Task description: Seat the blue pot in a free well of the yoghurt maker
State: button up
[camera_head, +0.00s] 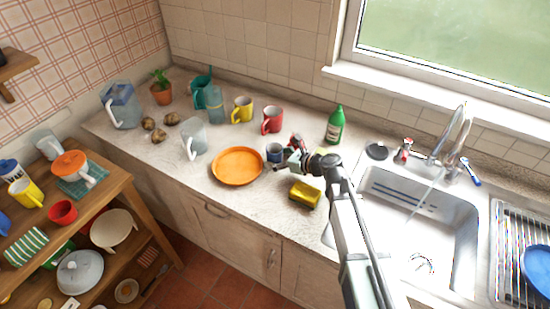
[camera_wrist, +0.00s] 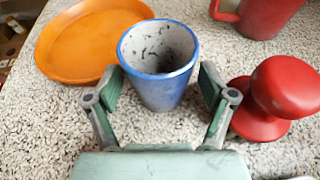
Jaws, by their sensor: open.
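The blue pot (camera_wrist: 163,84) stands upright and open-topped on the speckled counter in the wrist view, with a grey, dark-flecked inside. In the head view the blue pot (camera_head: 274,152) shows just right of the orange plate, partly hidden by my gripper. My gripper (camera_wrist: 161,78) is open, with one finger on each side of the pot; the fingers look apart from its wall. In the head view my gripper (camera_head: 284,160) is low over the counter. I cannot make out a yoghurt maker in either view.
An orange plate (camera_head: 238,166) lies left of the pot. A red knobbed object (camera_wrist: 277,96) stands close by my right finger. The sink (camera_head: 425,215) is at right.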

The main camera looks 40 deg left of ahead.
jog(key=b+v, duration=0.3)
jog(key=v, duration=0.7)
jog(key=shift+d, duration=0.1)
jog(key=shift+o, duration=0.7)
jog(key=shift+d+r, duration=0.2)
jog(key=shift+d, duration=0.3)
jog(key=shift+w, duration=0.1)
